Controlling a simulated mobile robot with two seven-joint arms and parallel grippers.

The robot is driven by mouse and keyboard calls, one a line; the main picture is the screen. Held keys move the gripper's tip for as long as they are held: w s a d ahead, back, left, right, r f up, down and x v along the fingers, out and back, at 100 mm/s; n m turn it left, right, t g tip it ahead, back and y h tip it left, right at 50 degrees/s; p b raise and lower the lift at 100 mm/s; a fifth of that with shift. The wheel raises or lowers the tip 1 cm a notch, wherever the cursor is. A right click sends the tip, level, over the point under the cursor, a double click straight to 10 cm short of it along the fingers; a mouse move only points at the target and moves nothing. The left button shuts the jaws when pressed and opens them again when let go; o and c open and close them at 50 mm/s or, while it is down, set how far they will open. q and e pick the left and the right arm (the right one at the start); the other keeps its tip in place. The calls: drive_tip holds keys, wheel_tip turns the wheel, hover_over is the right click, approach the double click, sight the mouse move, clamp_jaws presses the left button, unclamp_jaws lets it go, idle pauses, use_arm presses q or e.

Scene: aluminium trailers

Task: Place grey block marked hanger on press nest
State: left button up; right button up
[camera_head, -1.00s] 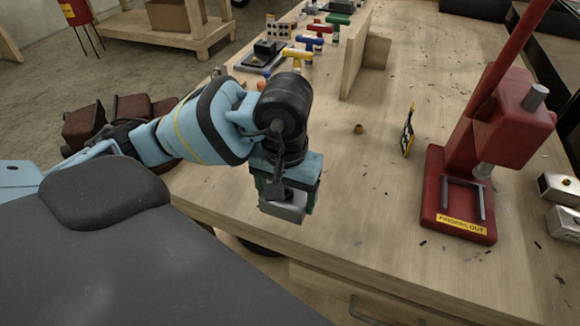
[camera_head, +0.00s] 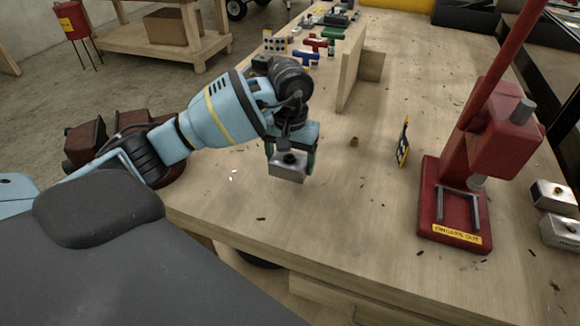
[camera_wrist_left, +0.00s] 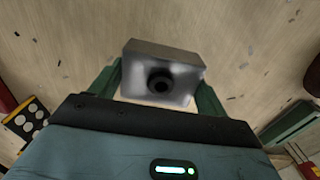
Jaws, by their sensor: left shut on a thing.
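My left gripper (camera_head: 291,152) is shut on a grey metal block (camera_head: 288,170) and holds it above the near left part of the bench. In the left wrist view the block (camera_wrist_left: 160,80) sits between the green fingers and shows a dark round hole in its face. No marking can be read on the held block. The press nest (camera_head: 458,208) is a small frame of grey rails on the base of the red press (camera_head: 487,150), to the right of my gripper and apart from it. My right gripper is not in view.
Two grey blocks (camera_head: 553,197) lie right of the press. A small black-and-yellow board (camera_head: 403,142) stands left of the press, near a small brass piece (camera_head: 354,141). A wooden divider (camera_head: 352,75) rises farther back. Bare bench (camera_head: 345,215) lies between gripper and press.

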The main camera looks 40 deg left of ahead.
sight(291, 167)
use_arm(q)
drive_tip(key=shift+w+a+f, duration=0.1)
drive_tip(key=shift+w+a, duration=0.15)
drive_tip(key=shift+w, duration=0.15)
drive_tip(key=shift+f+p, duration=0.3)
drive_tip(key=shift+f, duration=1.35)
drive_tip(key=shift+f, duration=0.25)
drive_tip(key=o, duration=1.2)
wheel_tip(291, 167, up, 12)
drive_tip(key=shift+r, duration=0.25)
drive_tip(key=shift+c, duration=0.5)
